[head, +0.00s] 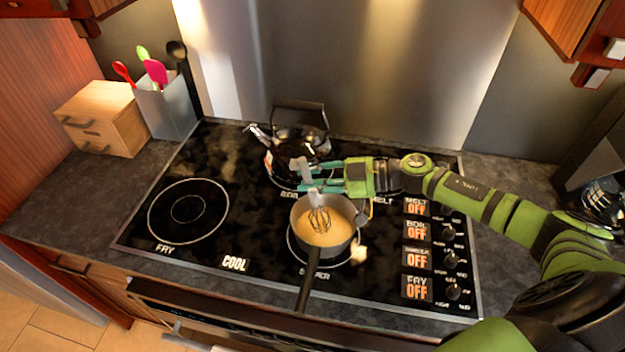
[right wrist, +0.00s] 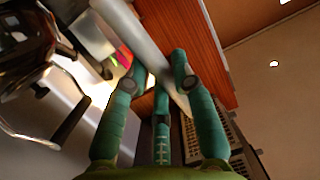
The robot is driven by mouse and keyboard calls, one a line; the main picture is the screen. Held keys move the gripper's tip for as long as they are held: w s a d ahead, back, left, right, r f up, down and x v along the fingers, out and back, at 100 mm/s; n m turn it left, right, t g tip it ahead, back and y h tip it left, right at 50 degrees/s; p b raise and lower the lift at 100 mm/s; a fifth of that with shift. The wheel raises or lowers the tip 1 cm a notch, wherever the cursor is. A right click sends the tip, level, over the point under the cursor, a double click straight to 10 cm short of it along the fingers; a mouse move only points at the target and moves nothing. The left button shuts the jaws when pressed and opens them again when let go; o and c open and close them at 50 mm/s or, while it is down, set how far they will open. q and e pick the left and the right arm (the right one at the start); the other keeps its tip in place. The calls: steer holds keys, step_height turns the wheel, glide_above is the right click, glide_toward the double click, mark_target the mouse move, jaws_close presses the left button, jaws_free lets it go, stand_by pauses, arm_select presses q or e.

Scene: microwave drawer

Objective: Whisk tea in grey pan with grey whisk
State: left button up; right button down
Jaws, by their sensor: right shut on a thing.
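The grey pan (head: 307,256) stands on the front right burner, its dark handle pointing to the front edge of the stove. Tan tea (head: 328,232) fills its bottom. The grey whisk (head: 319,219) is upright in the pan, its wire loops down at the tea. My right gripper (head: 318,179) is above the pan, its teal fingers shut on the whisk's handle. In the right wrist view, the pale whisk handle (right wrist: 150,48) runs between the fingers of the gripper (right wrist: 160,75). My left gripper is not in view.
A shiny kettle (head: 290,150) stands behind the pan, close to the gripper. The front left burner (head: 188,209) is empty. Knobs with OFF labels (head: 417,259) line the stove's right side. A utensil holder (head: 167,108) and a wooden box (head: 98,118) stand back left.

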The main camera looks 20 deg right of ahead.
mark_target(304, 158)
steer(key=shift+w+a+r, duration=0.15)
steer(key=shift+a+r, duration=0.05)
steer(key=shift+r, duration=1.1)
steer(key=shift+w+a+r, duration=0.1)
steer(key=shift+a+r, duration=0.15)
steer(key=shift+r, duration=1.05)
steer(key=shift+w+a+r, duration=0.15)
steer(key=shift+a+r, duration=0.05)
steer(key=shift+r, duration=1.1)
steer(key=shift+r, duration=2)
